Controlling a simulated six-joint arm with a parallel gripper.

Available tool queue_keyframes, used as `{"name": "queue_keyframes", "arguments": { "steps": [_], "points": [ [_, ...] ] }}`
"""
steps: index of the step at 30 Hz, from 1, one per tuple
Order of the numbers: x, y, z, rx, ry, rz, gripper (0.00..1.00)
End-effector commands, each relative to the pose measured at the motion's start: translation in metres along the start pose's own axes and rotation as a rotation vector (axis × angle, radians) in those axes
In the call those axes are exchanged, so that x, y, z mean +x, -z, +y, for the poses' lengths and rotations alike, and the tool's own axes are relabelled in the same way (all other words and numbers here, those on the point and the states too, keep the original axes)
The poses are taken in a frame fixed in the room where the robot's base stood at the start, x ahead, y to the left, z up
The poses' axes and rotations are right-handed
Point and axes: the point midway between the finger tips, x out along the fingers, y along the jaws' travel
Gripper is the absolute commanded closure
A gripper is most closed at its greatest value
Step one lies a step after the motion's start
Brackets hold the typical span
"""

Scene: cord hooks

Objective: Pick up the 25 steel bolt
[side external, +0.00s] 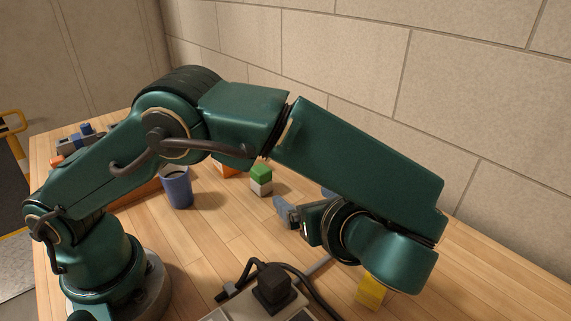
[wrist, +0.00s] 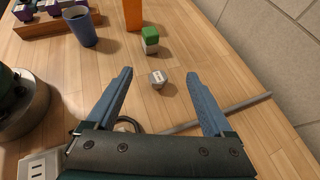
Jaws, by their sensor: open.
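A small grey steel bolt (wrist: 157,79) stands on the wooden table in the wrist view, with a pale label on its top that is too small to read. My gripper (wrist: 160,73) is open, its two blue-grey fingers spread wide. The bolt shows between the fingertips in the picture, touching neither; how far above or short of it the fingers are I cannot tell. In the side external view my gripper (side external: 299,200) is low over the table, and I cannot make out the bolt there.
A green-and-white block (wrist: 150,40), an orange block (wrist: 132,14) and a blue cup (wrist: 80,27) stand beyond the bolt. A grey rod (wrist: 222,111) lies under the right finger. A power strip with black plug (side external: 272,288) and a yellow block (side external: 371,293) are nearer.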

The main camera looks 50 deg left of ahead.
Motion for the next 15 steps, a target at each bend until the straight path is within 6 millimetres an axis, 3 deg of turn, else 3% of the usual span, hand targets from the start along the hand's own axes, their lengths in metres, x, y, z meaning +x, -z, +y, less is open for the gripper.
{"name": "queue_keyframes", "arguments": {
  "steps": [12, 15],
  "points": [
    [0.033, 0.065, 0.001, 0.008, 0.004, 0.0, 0.14],
    [0.045, 0.071, 0.001, 0.002, 0.002, 0.001, 0.14]
  ]
}}
